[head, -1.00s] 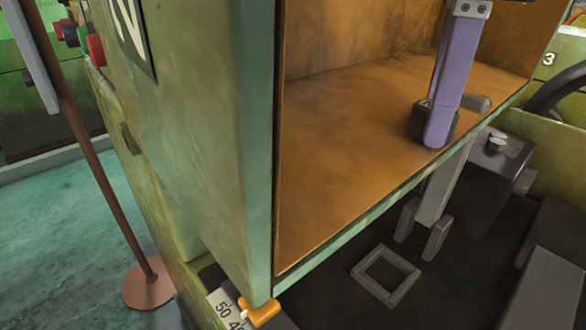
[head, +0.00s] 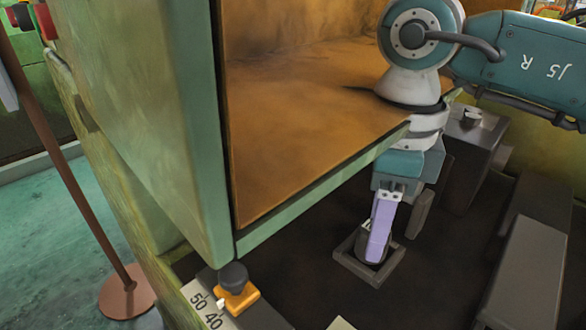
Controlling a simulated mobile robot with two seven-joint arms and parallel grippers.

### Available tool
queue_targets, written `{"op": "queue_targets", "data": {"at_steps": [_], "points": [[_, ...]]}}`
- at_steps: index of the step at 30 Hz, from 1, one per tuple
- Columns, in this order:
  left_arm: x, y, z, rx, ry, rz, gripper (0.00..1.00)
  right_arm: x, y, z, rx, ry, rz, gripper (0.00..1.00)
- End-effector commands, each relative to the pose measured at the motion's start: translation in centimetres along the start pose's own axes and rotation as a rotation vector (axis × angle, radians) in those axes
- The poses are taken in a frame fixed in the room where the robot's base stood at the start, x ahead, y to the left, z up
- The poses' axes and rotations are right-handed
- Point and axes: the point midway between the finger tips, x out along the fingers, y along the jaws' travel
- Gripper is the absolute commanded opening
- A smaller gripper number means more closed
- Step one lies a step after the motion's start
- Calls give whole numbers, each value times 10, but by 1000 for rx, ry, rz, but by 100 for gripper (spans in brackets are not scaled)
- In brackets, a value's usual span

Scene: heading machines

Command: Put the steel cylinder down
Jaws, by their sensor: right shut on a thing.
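The steel cylinder (head: 364,243), dark and short, is between the purple fingers of my right gripper (head: 376,244). The gripper is shut on it and points down, and the fingers cover part of the cylinder. The cylinder is at the low square grey frame (head: 381,281) on the dark floor of the machine, and looks to be within its rim. I cannot tell whether its bottom touches the floor. My left gripper is not in view.
The green cabinet with an orange-brown shelf (head: 290,140) stands left of my right arm. An orange slider with a black knob (head: 233,276) sits by a numbered scale (head: 208,307). Grey blocks (head: 530,265) stand to the right. Dark floor is clear left of the frame.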

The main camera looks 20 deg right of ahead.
Motion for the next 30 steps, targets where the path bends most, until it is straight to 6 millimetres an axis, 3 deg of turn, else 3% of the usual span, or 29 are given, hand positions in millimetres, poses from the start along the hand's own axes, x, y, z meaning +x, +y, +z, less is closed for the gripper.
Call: {"op": "queue_targets", "data": {"at_steps": [2, 13, 14, 21, 30], "points": [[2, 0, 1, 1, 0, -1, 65, 9, 0, 0, 0, 0, 0, 0], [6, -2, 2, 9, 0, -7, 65, 14, -1, 0, -1, -1, -3, 0], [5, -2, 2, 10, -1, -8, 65, 13, 0, 0, -1, 0, -1, 52], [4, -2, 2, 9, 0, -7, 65, 12, 0, 0, -1, 0, -1, 79], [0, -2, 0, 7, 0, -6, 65, 8, 0, 0, 0, 0, -1, 79]]}}
